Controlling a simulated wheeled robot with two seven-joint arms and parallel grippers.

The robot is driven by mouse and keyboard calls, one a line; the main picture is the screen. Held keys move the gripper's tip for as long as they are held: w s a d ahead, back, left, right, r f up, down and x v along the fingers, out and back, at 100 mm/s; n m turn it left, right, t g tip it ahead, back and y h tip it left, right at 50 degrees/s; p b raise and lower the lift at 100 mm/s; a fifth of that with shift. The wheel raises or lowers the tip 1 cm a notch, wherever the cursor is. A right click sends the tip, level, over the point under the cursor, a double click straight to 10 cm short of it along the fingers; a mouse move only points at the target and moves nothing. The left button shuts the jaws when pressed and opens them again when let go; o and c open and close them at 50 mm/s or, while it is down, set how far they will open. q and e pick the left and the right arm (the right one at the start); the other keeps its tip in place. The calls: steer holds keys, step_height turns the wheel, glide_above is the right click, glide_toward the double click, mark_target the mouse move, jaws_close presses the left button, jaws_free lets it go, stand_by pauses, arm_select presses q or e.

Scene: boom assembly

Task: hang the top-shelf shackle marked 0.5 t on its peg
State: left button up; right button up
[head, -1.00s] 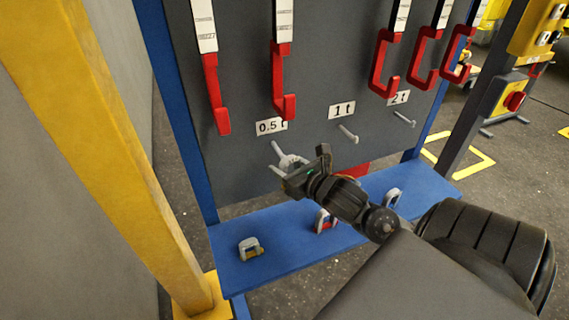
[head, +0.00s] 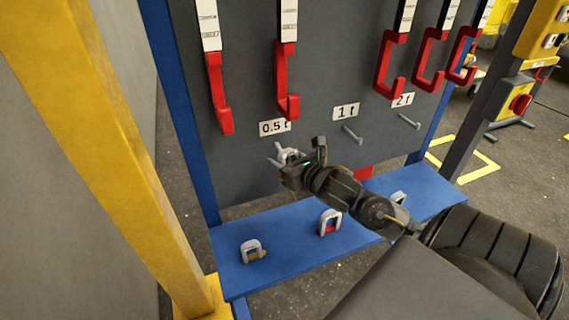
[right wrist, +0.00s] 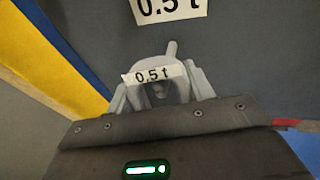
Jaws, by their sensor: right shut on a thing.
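My right gripper (head: 291,168) is shut on a grey shackle (head: 288,156), held against the dark board area just below the 0.5 t sign (head: 275,127). In the right wrist view the shackle (right wrist: 155,88) carries a label reading 0.5 t (right wrist: 153,74). A grey peg (right wrist: 171,50) shows just above the shackle's top, under the board's 0.5 t sign (right wrist: 170,8). In the head view the peg (head: 279,147) shows close beside the shackle. I cannot tell whether the peg passes through it. My left gripper is not in view.
The blue shelf (head: 290,252) below holds shackles at left (head: 252,251), middle (head: 330,222) and right (head: 398,199). The 1 t peg (head: 352,135) and 2 t peg (head: 409,121) are bare. Red hooks (head: 286,85) hang above. A yellow post (head: 95,140) stands left.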

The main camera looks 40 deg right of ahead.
steer(key=shift+w+d+p, duration=0.2)
steer(key=shift+w+p, duration=0.05)
steer(key=shift+w, duration=0.35)
steer(key=shift+w+d+p, duration=0.15)
steer(key=shift+w+p, duration=0.1)
steer(key=shift+w, duration=0.3)
steer(key=shift+w+f, duration=0.1)
steer(key=shift+f, duration=0.05)
steer(key=shift+w+d+f+b, duration=0.2)
steer(key=shift+w+f+b, duration=0.2)
steer(key=shift+b, duration=0.25)
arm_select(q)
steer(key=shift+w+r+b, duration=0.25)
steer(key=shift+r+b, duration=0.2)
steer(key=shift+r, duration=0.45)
arm_select(e)
steer(key=shift+f, duration=0.3)
steer(key=o, duration=1.3)
steer(key=shift+c, duration=0.2)
steer(key=shift+f, duration=0.1)
